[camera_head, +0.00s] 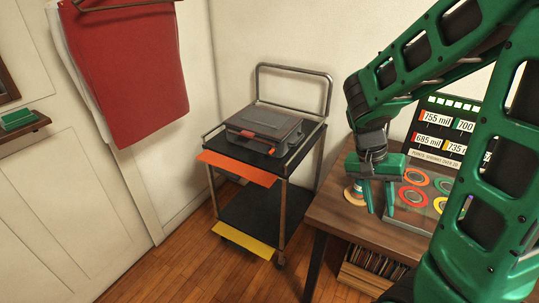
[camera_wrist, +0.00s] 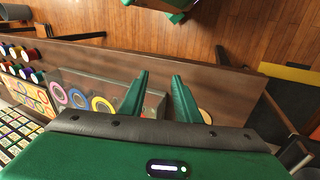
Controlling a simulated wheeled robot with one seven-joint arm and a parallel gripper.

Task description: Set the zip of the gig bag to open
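No soft bag with a clear zip shows in either view. A closed grey case (camera_head: 264,128) with a reddish-orange part on its front lies flat on the top of a trolley in the head view; I cannot tell whether it is the gig bag, and no zip can be made out on it. My gripper (camera_head: 380,205) is over the wooden table, right of the trolley and well apart from the case. Its two green fingers point down and stand apart. In the wrist view my gripper (camera_wrist: 160,76) is open, with nothing held between the fingers.
The trolley (camera_head: 239,169) has an orange flap in front and a raised handle behind. The wooden table (camera_head: 328,205) carries a tray of coloured rings (camera_head: 415,177) and a dark price board (camera_head: 440,130). A red cloth (camera_head: 125,70) hangs at left. Floor before the trolley is clear.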

